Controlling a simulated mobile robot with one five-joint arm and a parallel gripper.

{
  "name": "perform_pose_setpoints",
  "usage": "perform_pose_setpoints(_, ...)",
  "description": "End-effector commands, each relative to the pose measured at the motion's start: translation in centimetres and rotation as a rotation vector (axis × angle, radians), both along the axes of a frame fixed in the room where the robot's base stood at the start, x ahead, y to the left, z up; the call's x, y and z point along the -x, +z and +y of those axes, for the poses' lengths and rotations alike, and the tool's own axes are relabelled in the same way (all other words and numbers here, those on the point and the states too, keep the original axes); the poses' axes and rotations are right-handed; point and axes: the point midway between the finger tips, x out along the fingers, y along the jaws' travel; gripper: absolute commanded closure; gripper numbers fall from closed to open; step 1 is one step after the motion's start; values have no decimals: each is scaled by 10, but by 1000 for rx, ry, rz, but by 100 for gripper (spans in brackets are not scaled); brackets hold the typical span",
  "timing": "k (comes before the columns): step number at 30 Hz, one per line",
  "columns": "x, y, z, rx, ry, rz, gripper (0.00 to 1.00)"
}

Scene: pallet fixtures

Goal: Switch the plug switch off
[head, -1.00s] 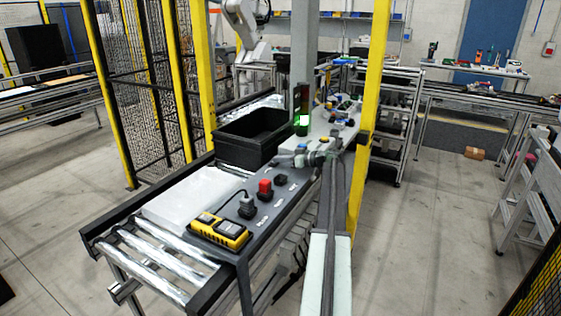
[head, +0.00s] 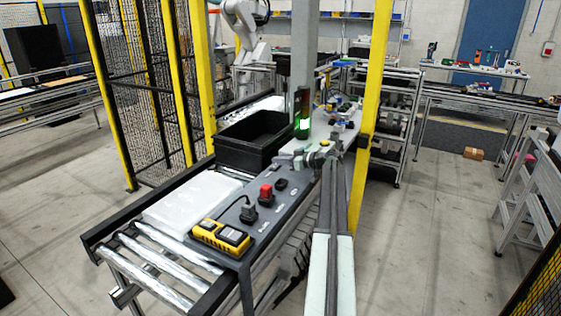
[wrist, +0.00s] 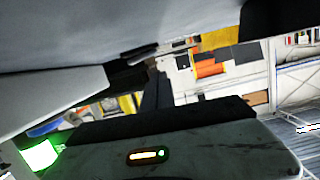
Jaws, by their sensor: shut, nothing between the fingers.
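A dark grey panel (head: 262,226) runs along the conveyor's right side in the head view. On it sit a grey plug (head: 248,211) with a cable, a red block-shaped part (head: 266,194), and a small black part (head: 281,184). Which of these is the plug switch is too small to tell. My gripper (head: 287,160) is at the end of my arm, beyond the black part and apart from the red one. It is shut and empty. The wrist view shows large blurred grey shapes above a dark unit with a lit indicator (wrist: 147,155); no plug is recognisable there.
A yellow-and-black device (head: 221,236) sits at the panel's near end. A white slab (head: 190,196) lies beside it, and a black bin (head: 253,140) stands behind. A yellow post (head: 372,120) rises right of my arm.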

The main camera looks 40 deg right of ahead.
Motion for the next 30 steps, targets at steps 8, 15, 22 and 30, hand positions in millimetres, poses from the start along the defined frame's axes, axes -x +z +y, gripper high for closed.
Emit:
perform_pose_setpoints(8,53,32,-11,-1,-2,-3,100)
perform_pose_setpoints(15,88,40,-21,-2,0,-3,100)
perform_pose_setpoints(22,95,40,-23,-1,2,-3,100)
perform_pose_setpoints(30,94,40,-22,-2,3,-3,100)
